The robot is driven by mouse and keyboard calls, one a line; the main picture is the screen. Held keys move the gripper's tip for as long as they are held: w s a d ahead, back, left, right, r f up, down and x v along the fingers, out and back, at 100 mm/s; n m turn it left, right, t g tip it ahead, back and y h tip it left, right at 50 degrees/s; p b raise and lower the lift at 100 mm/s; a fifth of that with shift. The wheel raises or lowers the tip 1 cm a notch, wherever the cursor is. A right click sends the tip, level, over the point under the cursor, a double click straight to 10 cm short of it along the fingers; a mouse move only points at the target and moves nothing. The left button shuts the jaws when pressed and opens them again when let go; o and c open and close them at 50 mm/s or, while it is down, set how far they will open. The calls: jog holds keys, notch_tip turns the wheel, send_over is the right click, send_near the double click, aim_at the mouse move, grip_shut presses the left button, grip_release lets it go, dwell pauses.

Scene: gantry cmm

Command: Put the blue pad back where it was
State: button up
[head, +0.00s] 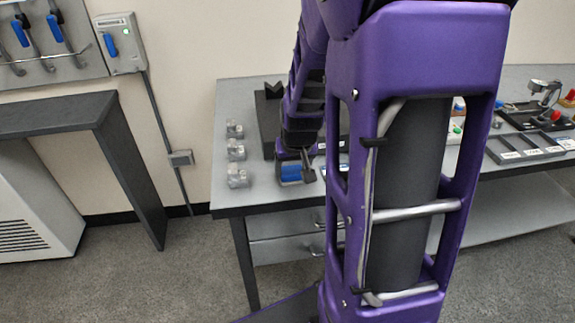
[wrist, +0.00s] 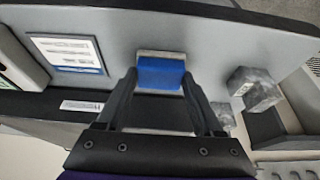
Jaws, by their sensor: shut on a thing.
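The blue pad (head: 291,172) is at my gripper's fingertips, over the left part of the grey table. In the wrist view the blue pad (wrist: 160,73) sits between the two dark fingers, with a pale grey strip along its far edge. My gripper (head: 295,160) points down and is shut on the pad; its fingers also show in the wrist view (wrist: 160,82). I cannot tell whether the pad touches the tabletop. My arm hides part of the table behind it.
Several clear grey blocks (head: 237,153) stand in a row left of my gripper. A dark block (head: 268,120) stands behind it. A white-and-blue card (wrist: 68,53) lies to one side in the wrist view. Trays (head: 525,147) and small parts are on the right.

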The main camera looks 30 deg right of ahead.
jog(key=shift+f, duration=0.1)
jog(key=o, duration=1.5)
jog(key=shift+r, duration=0.3)
jog(key=shift+p+v, duration=4.35)
jog(key=shift+v, duration=1.55)
jog(key=shift+s, duration=0.1)
